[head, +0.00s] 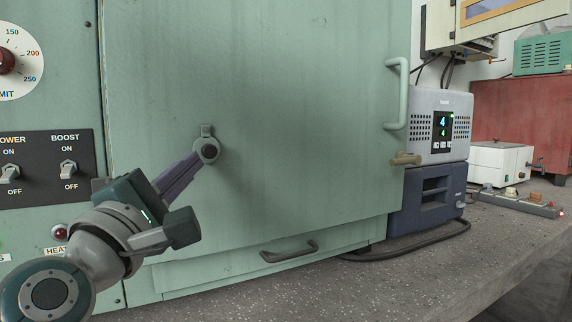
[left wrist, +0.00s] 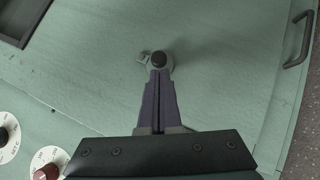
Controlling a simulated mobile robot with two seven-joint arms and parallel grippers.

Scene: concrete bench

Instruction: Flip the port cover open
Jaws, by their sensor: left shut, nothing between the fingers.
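The port (head: 207,150) is a small round grey fitting with a dark round centre on the pale green cabinet door (head: 290,110). A small grey tab, perhaps the cover's hinge, sits just above it in the head view. I cannot tell how the cover stands. The port also shows in the left wrist view (left wrist: 159,61), straight ahead of the fingertips. My left gripper (head: 196,162) is shut and empty, its purple fingers together. Its tips are at the port's lower edge; whether they touch it is unclear. My right gripper is not in view.
A long pale handle (head: 393,95) and a brown latch lever (head: 406,159) are at the door's right side. A lower handle (head: 289,252) juts out below. A switch panel (head: 43,168) is at left. The speckled bench (head: 330,285) is clear in front.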

